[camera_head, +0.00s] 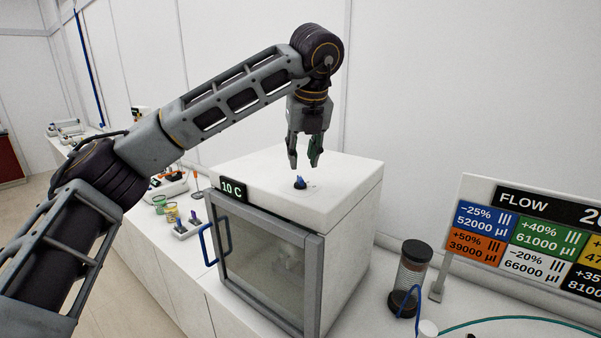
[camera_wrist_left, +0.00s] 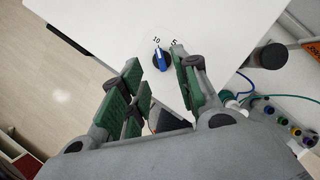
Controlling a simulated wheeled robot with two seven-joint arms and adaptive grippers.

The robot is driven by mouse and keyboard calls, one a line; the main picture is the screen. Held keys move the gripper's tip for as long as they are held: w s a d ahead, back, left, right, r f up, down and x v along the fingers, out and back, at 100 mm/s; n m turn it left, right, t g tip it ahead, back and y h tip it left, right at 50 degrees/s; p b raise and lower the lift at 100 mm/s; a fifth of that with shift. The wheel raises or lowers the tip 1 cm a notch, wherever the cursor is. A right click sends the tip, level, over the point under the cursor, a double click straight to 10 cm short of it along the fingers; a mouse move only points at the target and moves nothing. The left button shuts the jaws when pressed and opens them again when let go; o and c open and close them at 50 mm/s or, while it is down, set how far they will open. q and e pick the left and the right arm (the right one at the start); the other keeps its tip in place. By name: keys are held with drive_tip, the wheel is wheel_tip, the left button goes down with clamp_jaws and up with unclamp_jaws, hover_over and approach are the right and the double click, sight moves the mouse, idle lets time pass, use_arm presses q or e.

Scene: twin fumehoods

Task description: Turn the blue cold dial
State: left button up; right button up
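The blue cold dial (camera_head: 300,182) sits on the top of a white cabinet (camera_head: 345,185) with a glass door. In the left wrist view the dial (camera_wrist_left: 161,59) has a blue handle on a dark round base, with marks "10" and "5" beside it; the handle points near the "10". My left gripper (camera_head: 304,166) hangs just above the dial, fingers pointing down. My right gripper is not in view.
A "10 C" display (camera_head: 233,189) and a blue door handle (camera_head: 215,242) are on the cabinet front. A dark cylinder (camera_head: 412,268) and a FLOW sign (camera_head: 530,235) stand to the right. Small jars and racks (camera_head: 172,212) are on the bench to the left.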

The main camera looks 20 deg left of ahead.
sight(300, 177)
use_arm(q)
drive_tip(key=shift+p+x, duration=0.6)
drive_tip(key=shift+x, duration=2.55)
clamp_jaws()
